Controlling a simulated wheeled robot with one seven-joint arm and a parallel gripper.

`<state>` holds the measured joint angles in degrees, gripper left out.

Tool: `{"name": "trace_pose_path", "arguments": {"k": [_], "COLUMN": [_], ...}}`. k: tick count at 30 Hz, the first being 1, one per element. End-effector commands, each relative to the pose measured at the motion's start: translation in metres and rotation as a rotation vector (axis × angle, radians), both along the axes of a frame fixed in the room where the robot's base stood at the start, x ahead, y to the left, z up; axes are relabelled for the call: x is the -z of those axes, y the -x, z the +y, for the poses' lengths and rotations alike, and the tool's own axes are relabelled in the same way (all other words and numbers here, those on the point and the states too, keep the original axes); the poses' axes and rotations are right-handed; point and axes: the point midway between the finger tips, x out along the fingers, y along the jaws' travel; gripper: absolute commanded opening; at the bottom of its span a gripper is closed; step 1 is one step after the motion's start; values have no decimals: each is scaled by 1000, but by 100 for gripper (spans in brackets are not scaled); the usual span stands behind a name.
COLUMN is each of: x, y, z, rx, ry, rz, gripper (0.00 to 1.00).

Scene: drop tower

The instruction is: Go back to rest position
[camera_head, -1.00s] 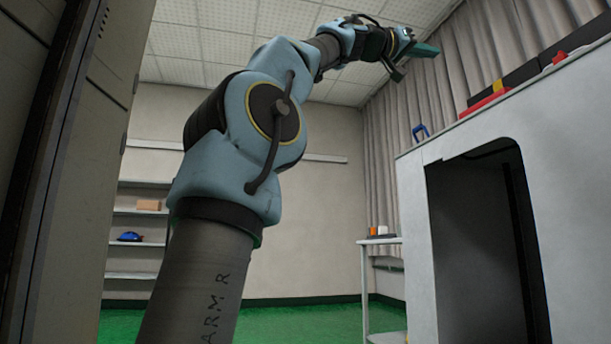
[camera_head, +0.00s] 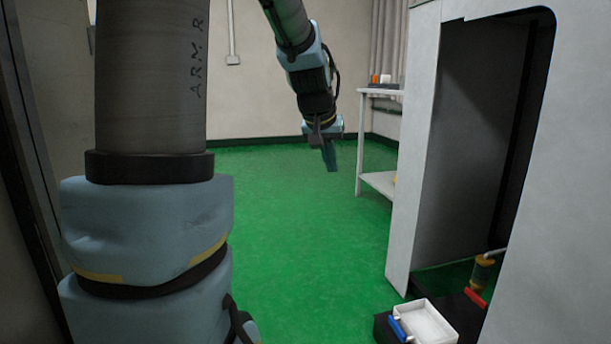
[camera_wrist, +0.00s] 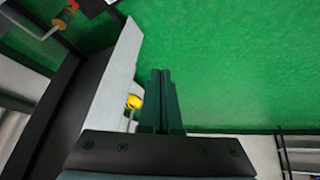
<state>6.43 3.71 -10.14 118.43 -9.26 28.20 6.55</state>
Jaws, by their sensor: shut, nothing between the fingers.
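My arm shows large at the left of the head view, and its forearm hangs down at the upper middle. My gripper (camera_head: 330,156) points downward over the green floor (camera_head: 290,215), well to the left of the white cabinet (camera_head: 415,160). In the wrist view my gripper (camera_wrist: 161,75) shows its two dark green fingers side by side and shut, with nothing between them. The green floor fills the view beyond the fingertips.
A white shelf table (camera_head: 380,92) with small items stands behind the cabinet's left side. A white tray (camera_head: 425,325) sits on a black base at the lower right, by the cabinet's opening. A yellow item (camera_wrist: 134,102) shows beside the fingers in the wrist view. The middle floor is clear.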

Motion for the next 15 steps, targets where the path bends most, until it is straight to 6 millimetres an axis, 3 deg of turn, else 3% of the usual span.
{"name": "trace_pose_path", "arguments": {"k": [1, 3, 7, 14, 15], "x": [14, 37, 68, 100, 92], "y": [21, 48, 96, 177, 179], "z": [22, 47, 83, 126, 127], "rx": [-30, -66, -116, -182, -186], "ry": [-31, -64, -110, -163, -164], "rz": [56, 119, 219, 362, 366], "gripper": [0, 0, 0, 0, 0]}}
